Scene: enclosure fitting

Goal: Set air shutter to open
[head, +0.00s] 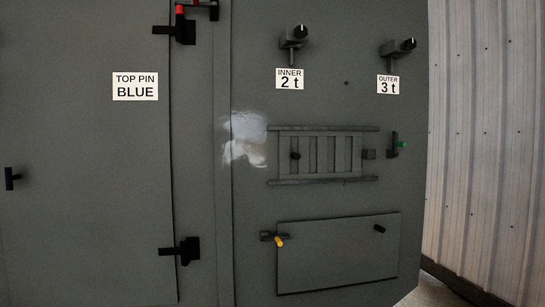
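The air shutter appears to be the grey slatted panel (335,153) on the right part of the enclosure front. It sits between an upper rail (325,128) and a lower rail (325,180). A black knob (295,155) stands out from its left end. A small dark block (369,154) is just right of the panel, and a dark fitting with a green tip (399,145) is farther right. I cannot tell whether the slots behind the slats are open or covered. My gripper is not in view.
Two black knobs sit above labels INNER 2 t (289,79) and OUTER 3 t (388,85). Below the shutter is a flat cover (340,258) with a yellow-tipped latch (278,240). A large door (85,200) with a TOP PIN BLUE label (135,86) fills the left. A corrugated wall (490,140) stands right.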

